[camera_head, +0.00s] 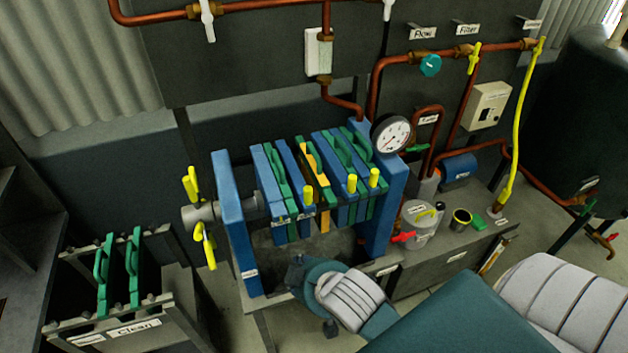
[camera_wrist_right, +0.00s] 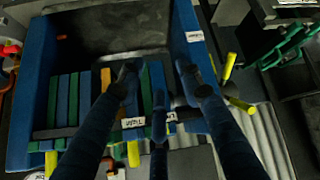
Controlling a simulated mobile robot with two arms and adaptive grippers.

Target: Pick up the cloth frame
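The press holds a row of blue and green plates and frames, with one orange frame (camera_head: 317,185) among them. Small white labels hang on the front of some, including a label (camera_wrist_right: 132,123) in the right wrist view, its lettering too small to read surely. I cannot tell which piece is the cloth frame. Green frames (camera_head: 134,265) also stand in the rack at left. My right gripper (camera_wrist_right: 158,88) has its dark fingers spread, with nothing seen between them, over the plates near the press's end. In the head view its wrist is low before the press. My left gripper is not in view.
The blue end plates (camera_head: 233,225) flank the row. Yellow handles (camera_head: 351,184) stick out in front. A rack labelled "Clean" (camera_head: 134,328) stands at left. A pressure gauge (camera_head: 391,134), a container (camera_head: 420,222) and copper pipes crowd the right.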

